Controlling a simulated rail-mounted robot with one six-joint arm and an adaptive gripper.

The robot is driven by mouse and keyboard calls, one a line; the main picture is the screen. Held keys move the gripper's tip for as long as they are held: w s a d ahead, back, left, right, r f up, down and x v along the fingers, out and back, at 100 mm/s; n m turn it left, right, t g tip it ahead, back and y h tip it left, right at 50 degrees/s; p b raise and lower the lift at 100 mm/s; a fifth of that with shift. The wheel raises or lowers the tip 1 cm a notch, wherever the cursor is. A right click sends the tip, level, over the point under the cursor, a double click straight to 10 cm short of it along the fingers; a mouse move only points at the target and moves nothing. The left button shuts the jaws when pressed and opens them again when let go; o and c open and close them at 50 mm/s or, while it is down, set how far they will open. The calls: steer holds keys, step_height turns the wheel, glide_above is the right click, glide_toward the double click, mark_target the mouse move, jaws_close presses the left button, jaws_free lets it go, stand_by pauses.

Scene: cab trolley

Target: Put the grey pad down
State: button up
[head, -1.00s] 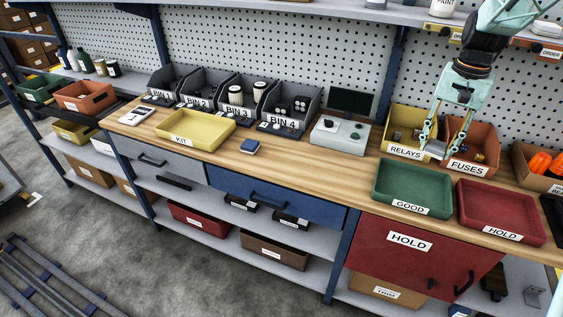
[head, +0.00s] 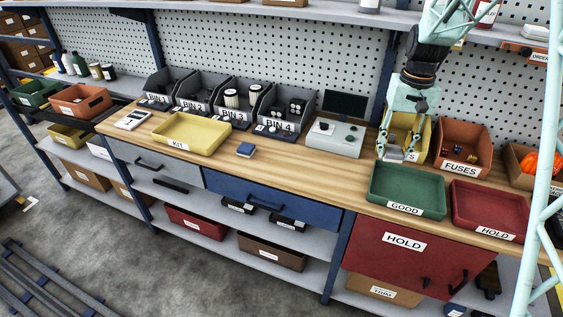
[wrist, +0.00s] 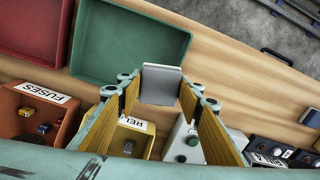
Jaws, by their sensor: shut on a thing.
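The grey pad (wrist: 161,84) is between my fingertips in the wrist view. My gripper (head: 397,153) is shut on it, pointing down in front of the yellow relays bin (head: 424,150). In the head view the pad (head: 393,153) shows small and partly hidden by the fingers. It is just behind the green GOOD tray (head: 375,203), whose corner is close to it in the wrist view. The gap between pad and bench top (head: 318,172) cannot be told.
The red HOLD tray (head: 455,215) and orange fuses bin (head: 488,152) lie to the right. A grey box with knobs (head: 335,136) stands to the left. Further left are a small blue block (head: 246,150) and the yellow kit tray (head: 190,134). Bare wood lies between block and green tray.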

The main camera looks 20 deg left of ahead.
steer(key=s+a+f+n+p, duration=0.1)
steer(key=s+a+n, duration=0.3)
steer(key=a, duration=0.5)
steer(key=s+a+f+n+p, duration=0.2)
steer(key=s+a+f+n, duration=0.2)
steer(key=a, duration=0.6)
steer(key=s+a+f+n+p, duration=0.1)
steer(key=s+a+f+n, duration=0.1)
steer(key=s+a+n, duration=0.3)
steer(key=a+n, duration=0.2)
steer(key=a, duration=0.2)
steer(key=shift+s+a+f+n+p, duration=0.2)
steer(key=shift+s+f+n+p, duration=0.1)
steer(key=shift+f, duration=0.1)
glide_above(282, 163)
steer(key=shift+s+d+f+p, duration=0.15)
steer(key=shift+s+f+p, duration=0.2)
steer(key=shift+f, duration=0.35)
steer(key=shift+w, duration=0.15)
steer(key=shift+w, duration=0.15)
steer(key=shift+a+f, duration=0.2)
steer(key=shift+f, duration=1.6)
steer(key=shift+f, duration=0.1)
